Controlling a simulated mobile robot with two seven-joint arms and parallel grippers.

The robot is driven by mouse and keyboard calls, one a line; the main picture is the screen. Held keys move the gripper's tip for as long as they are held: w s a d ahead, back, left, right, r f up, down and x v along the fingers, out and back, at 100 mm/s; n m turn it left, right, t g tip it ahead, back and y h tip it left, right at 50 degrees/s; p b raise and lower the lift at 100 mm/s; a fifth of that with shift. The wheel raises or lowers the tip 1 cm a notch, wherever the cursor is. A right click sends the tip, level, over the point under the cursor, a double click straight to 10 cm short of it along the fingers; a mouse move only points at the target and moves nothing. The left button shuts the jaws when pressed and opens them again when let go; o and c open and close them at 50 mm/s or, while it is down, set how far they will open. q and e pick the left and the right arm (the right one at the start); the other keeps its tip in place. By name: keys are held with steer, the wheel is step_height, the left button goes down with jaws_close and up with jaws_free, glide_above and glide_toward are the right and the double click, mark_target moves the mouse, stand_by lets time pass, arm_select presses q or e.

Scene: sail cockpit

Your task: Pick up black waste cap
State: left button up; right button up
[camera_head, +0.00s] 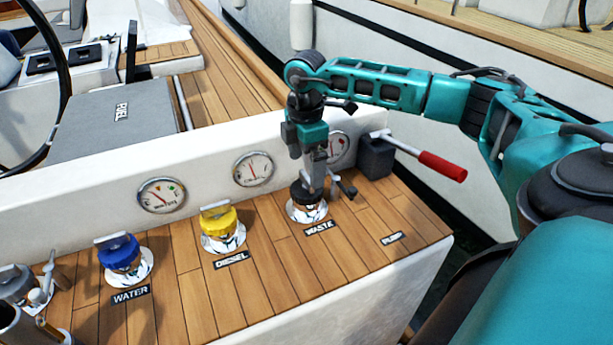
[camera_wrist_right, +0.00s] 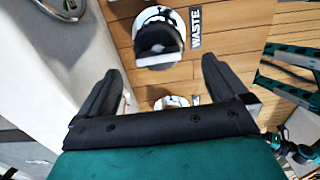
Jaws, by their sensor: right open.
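The black waste cap (camera_head: 303,192) sits on a round chrome deck plate (camera_head: 308,212) behind the WASTE label (camera_head: 319,227). In the right wrist view the cap (camera_wrist_right: 157,40) lies just beyond the fingertips, roughly centred between them, with a pale bar across it. My right gripper (camera_head: 326,185) is open and empty, pointing down at the cap. Its fingers partly cover the cap in the head view. In the right wrist view both fingers of the gripper (camera_wrist_right: 162,68) are spread apart. I cannot tell whether a finger touches the cap. My left gripper is not in view.
A yellow diesel cap (camera_head: 219,221) and a blue water cap (camera_head: 120,252) stand to the left. A dark pump block (camera_head: 376,157) with a red-handled lever (camera_head: 442,167) is close on the right. Gauges (camera_head: 253,169) line the white wall behind. The wood (camera_head: 360,215) near the PUMP label is bare.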

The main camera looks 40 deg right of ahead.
mark_target(307, 176)
steer(key=f, duration=0.5)
steer(key=shift+d+f, duration=0.15)
steer(key=shift+d, duration=0.05)
steer(key=c, duration=1.1)
steer(key=shift+c, duration=0.3)
steer(key=shift+r, duration=0.2)
